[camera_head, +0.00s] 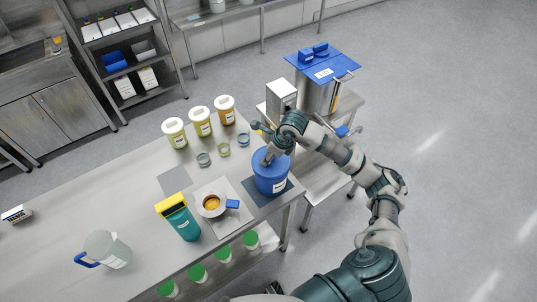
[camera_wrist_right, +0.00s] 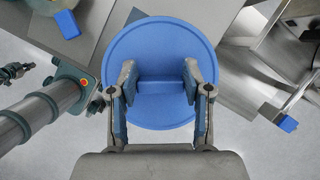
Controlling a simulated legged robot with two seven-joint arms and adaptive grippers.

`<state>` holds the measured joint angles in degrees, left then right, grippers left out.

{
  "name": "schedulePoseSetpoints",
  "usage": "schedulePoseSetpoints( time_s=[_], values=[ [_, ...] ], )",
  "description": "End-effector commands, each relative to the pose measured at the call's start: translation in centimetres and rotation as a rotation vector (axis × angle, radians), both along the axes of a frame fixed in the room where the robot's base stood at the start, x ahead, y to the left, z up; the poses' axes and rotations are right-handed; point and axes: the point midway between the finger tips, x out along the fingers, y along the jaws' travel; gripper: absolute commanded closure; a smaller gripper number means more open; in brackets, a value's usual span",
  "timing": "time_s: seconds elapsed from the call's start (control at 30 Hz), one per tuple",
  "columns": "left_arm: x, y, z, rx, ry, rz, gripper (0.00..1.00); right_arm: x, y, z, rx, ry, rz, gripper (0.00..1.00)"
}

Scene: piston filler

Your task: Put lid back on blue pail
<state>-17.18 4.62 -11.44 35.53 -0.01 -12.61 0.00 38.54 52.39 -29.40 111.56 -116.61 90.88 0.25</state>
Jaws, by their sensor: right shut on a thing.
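The blue pail (camera_head: 268,182) stands upright on a dark mat near the right end of the steel table, with a white label on its side. My right gripper (camera_head: 268,157) is directly over its top, pointing down. In the right wrist view, the round blue lid (camera_wrist_right: 160,35) fills the middle, and my right gripper (camera_wrist_right: 160,75) is shut on its raised grip, one finger on each side. The lid hides the pail's opening. I cannot tell whether the lid is seated on the rim or slightly above it.
A pan of orange contents (camera_head: 211,204) on a white board and a teal container with a yellow top (camera_head: 184,222) stand left of the pail. Small glass jars (camera_head: 223,150) and lidded tubs (camera_head: 200,121) are behind. A clear jug (camera_head: 108,250) stands front left.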

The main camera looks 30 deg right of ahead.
Motion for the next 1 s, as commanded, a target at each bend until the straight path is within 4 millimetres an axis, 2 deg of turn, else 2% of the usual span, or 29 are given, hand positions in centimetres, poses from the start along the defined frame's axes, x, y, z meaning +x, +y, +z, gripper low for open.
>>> schedulePoseSetpoints(
  time_s=[0.37, 0.4, 0.5, 0.73, 0.8, 0.83, 1.0],
  values=[
    [0.00, -0.02, -0.06, 0.000, 0.000, 0.000, 1.00, -0.03, -0.03, 0.02, 0.001, -0.001, 0.000, 0.91],
    [0.00, -0.02, -0.06, 0.000, 0.000, 0.000, 1.00, -0.03, -0.03, 0.02, 0.001, -0.001, 0.000, 0.44],
    [0.00, -0.03, -0.06, 0.000, 0.000, 0.000, 1.00, -0.03, -0.03, 0.02, 0.001, -0.001, 0.000, 0.22],
    [-0.01, -0.05, -0.06, -0.001, 0.000, 0.000, 1.00, -0.02, -0.04, 0.00, 0.001, -0.001, 0.000, 0.22],
    [0.00, -0.07, -0.06, -0.001, 0.000, 0.000, 1.00, -0.03, -0.04, -0.01, 0.000, 0.000, 0.000, 0.04],
    [0.00, -0.08, -0.06, -0.001, 0.000, 0.000, 1.00, -0.03, -0.03, -0.01, 0.000, 0.000, 0.000, 0.00],
    [-0.01, -0.10, -0.06, -0.001, 0.000, 0.000, 1.00, -0.03, -0.04, -0.01, 0.001, -0.001, 0.000, 0.00]
  ],
)
